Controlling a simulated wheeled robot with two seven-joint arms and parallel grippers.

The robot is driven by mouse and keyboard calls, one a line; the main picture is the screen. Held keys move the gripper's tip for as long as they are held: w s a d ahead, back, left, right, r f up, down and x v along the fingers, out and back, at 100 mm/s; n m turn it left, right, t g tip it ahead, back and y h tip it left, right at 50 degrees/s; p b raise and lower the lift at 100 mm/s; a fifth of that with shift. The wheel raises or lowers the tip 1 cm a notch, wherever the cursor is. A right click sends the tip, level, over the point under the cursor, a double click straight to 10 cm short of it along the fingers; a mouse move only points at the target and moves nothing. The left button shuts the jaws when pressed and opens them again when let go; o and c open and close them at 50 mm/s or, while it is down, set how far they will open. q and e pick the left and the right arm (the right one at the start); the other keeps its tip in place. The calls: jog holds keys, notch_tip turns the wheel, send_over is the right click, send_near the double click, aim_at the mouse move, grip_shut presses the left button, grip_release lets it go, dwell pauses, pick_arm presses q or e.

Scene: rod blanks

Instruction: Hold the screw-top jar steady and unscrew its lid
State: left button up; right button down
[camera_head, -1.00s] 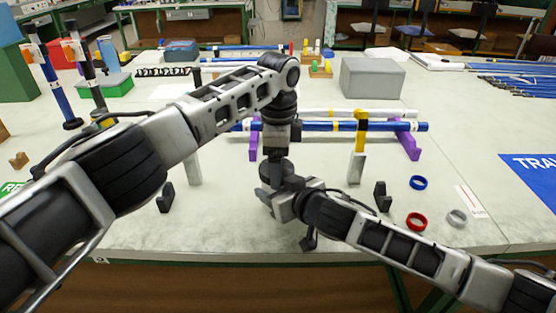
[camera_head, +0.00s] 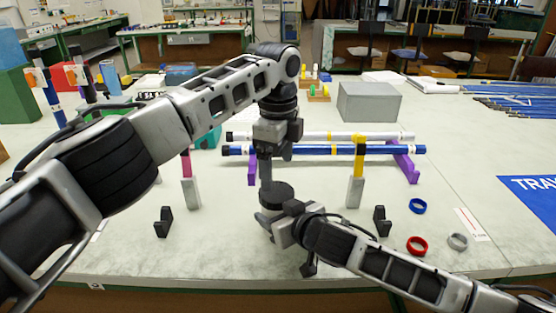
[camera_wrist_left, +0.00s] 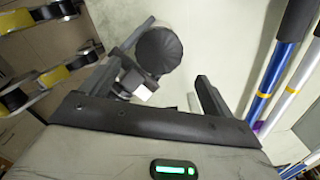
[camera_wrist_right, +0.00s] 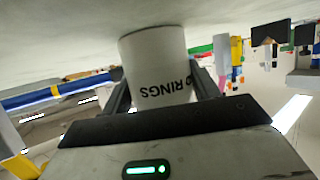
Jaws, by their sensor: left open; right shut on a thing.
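The screw-top jar (camera_wrist_right: 155,62) is white with "RINGS" lettering, upside down in the right wrist view. Its round black lid (camera_head: 277,192) sits on top in the head view and also shows in the left wrist view (camera_wrist_left: 158,50). My right gripper (camera_head: 268,222) is shut on the jar from the side, near the table. My left gripper (camera_head: 266,172) points down above the lid. Its open fingers (camera_wrist_left: 152,85) stand either side of the lid in the left wrist view, with nothing between them. The jar's body is mostly hidden in the head view.
Blue and white rods (camera_head: 320,150) lie on purple supports behind the jar. Black brackets (camera_head: 163,221) stand left and right. Blue (camera_head: 417,206), red (camera_head: 417,246) and grey (camera_head: 457,241) rings lie at the right. A grey box (camera_head: 368,103) stands behind.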

aim_at(279, 192)
pick_arm(q)
notch_tip(279, 192, down, 6)
jog(key=shift+f, duration=0.15)
dwell(0.3)
jog(key=c, duration=1)
jog(key=n, duration=0.3)
jog(key=shift+w+n, duration=0.15)
jog(key=shift+n, duration=0.15)
jog(key=shift+c, duration=0.2)
pick_arm(e)
jog(key=shift+s+a, duration=0.1)
jog(key=shift+a, duration=0.05)
pick_arm(q)
jog(key=o, duration=1.1)
jog(key=shift+s+d, duration=0.1)
jog(key=shift+s, duration=0.1)
pick_arm(e)
jog(key=shift+w+d, duration=0.2)
jog(key=shift+d, duration=0.05)
